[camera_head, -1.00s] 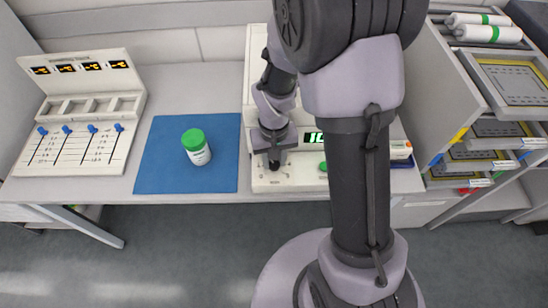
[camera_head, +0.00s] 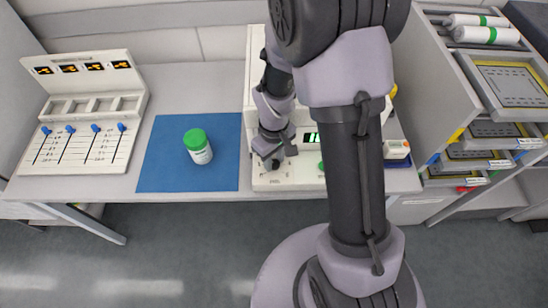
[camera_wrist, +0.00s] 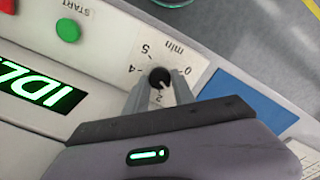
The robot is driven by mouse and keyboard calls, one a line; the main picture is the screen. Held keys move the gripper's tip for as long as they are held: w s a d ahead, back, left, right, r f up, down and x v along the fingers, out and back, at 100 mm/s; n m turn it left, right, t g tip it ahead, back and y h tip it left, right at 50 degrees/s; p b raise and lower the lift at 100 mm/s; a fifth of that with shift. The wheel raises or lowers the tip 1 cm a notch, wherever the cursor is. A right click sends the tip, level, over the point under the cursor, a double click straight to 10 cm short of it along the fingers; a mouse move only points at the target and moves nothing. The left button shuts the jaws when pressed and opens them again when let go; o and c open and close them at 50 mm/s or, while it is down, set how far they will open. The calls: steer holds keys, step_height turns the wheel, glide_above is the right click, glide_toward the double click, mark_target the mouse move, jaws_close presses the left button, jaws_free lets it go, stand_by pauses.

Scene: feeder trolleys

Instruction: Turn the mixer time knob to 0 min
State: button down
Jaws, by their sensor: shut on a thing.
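The mixer (camera_head: 290,181) is a white box on the table with a sloped front panel. Its black time knob (camera_wrist: 159,78) shows in the wrist view, on a dial with the marks 0, 2, 4, 5 and the word min. A small light pointer mark on the knob seems to face the 2, near the palm side of my gripper. My gripper (camera_head: 274,160) is shut on the knob, with one grey finger on each side of it. In the head view my gripper hides the knob.
The mixer's green display (camera_wrist: 42,97) reads IDL, cut off at the edge. A green START button (camera_wrist: 67,30) and a red button (camera_wrist: 8,5) sit near it. A green-capped jar (camera_head: 197,146) stands on the blue mat (camera_head: 162,170) left of the mixer.

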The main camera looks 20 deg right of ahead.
mark_target(274, 163)
stand_by(0.3)
steer(key=c, duration=1.1)
jaws_free()
steer(key=shift+o, duration=0.2)
step_height(274, 163, up, 17)
steer(key=p, duration=0.7)
steer(key=shift+r, duration=0.2)
